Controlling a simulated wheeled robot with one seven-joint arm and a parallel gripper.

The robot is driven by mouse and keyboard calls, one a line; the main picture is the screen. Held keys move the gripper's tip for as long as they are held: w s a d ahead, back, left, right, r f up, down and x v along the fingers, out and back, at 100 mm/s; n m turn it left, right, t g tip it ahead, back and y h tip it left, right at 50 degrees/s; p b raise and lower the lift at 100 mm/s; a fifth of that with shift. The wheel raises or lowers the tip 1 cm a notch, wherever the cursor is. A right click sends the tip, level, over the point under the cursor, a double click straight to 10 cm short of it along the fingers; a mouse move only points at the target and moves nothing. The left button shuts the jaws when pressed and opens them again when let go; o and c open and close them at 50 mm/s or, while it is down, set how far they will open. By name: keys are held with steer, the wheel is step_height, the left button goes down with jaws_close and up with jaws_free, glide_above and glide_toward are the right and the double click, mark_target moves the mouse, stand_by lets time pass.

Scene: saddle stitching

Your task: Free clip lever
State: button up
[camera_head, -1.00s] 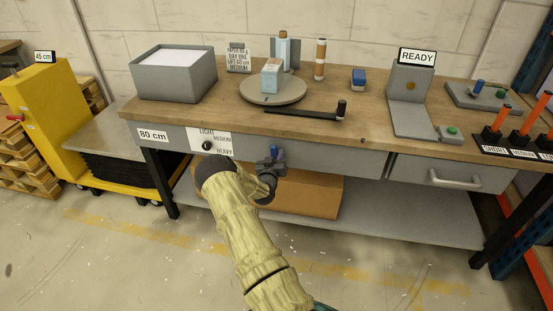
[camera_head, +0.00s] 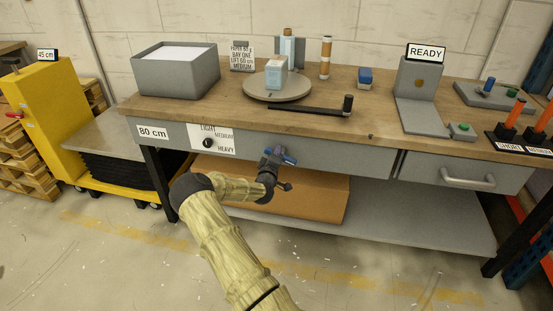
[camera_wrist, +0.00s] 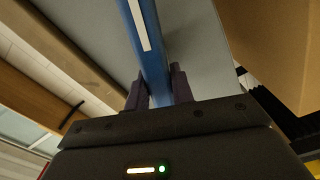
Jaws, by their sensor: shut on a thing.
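My gripper (camera_head: 275,157) is in front of the bench's grey front panel, just right of the dial plate. In the wrist view its two dark fingers (camera_wrist: 158,88) are shut on a blue bar (camera_wrist: 148,45) with a white stripe, which I take to be the clip lever. The bar runs up out of that view, so its far end is hidden. In the head view only a small blue part (camera_head: 284,153) shows at the fingers, tilted. I cannot tell whether it is joined to the bench.
The dial plate (camera_head: 222,133) is left of my gripper. A cardboard box (camera_head: 320,198) sits on the lower shelf below it. On the bench stand a grey bin (camera_head: 175,80), a round turntable (camera_head: 255,90), a black bar (camera_head: 305,111) and a READY stand (camera_head: 418,85). A drawer handle (camera_head: 467,177) is at right.

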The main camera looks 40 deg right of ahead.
steer(key=shift+a+f+n+b, duration=0.1)
steer(key=shift+f+n+b, duration=0.15)
steer(key=shift+n+b, duration=0.6)
steer(key=shift+f+n+b, duration=0.25)
steer(key=shift+n+b, duration=0.05)
steer(key=shift+n, duration=1.05)
steer(key=o, duration=1)
steer(key=shift+w, duration=0.1)
steer(key=shift+r, duration=0.1)
steer(key=p+v, duration=0.2)
steer(key=v, duration=1.5)
steer(key=shift+s+a, duration=0.15)
steer(key=shift+s, duration=0.1)
